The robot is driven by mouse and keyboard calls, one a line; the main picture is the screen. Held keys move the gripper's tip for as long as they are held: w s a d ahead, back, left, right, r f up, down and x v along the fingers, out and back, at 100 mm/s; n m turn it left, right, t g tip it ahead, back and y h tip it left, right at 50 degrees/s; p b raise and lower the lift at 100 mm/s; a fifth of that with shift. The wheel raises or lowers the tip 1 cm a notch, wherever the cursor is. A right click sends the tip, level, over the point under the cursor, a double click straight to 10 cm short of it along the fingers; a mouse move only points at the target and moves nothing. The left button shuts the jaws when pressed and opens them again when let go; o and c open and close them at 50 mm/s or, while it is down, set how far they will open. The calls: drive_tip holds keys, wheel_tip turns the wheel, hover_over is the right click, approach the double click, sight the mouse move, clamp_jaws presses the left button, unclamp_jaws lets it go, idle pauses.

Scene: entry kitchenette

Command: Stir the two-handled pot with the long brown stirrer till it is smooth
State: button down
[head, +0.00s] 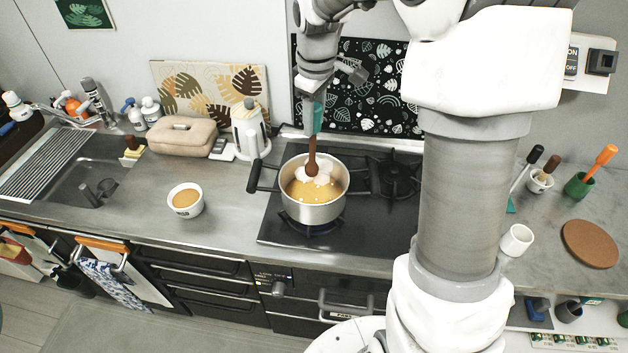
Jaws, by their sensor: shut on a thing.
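The two-handled pot (313,210) stands on the left burner of the black hob. It holds a yellow-orange mixture with pale, whitish patches on top, so the surface looks uneven. The long brown stirrer (312,150) stands nearly upright, its lower end in the pot among the pale patches. My gripper (314,106) is above the pot, shut on the stirrer's upper part. The fingertips are small and partly hidden in this view. The pot's dark left handle (256,176) sticks out over the hob's left side.
A white bowl (185,209) of tan contents stands on the counter left of the hob. A white cup (516,240), a green holder (578,185) with tools and a round brown mat (590,244) are at right. Counter around the bowl is clear.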

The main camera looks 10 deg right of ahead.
drive_tip(key=s+b, duration=0.2)
drive_tip(key=s, duration=2.5)
drive_tip(key=shift+s+a, duration=0.2)
drive_tip(key=shift+a, duration=0.25)
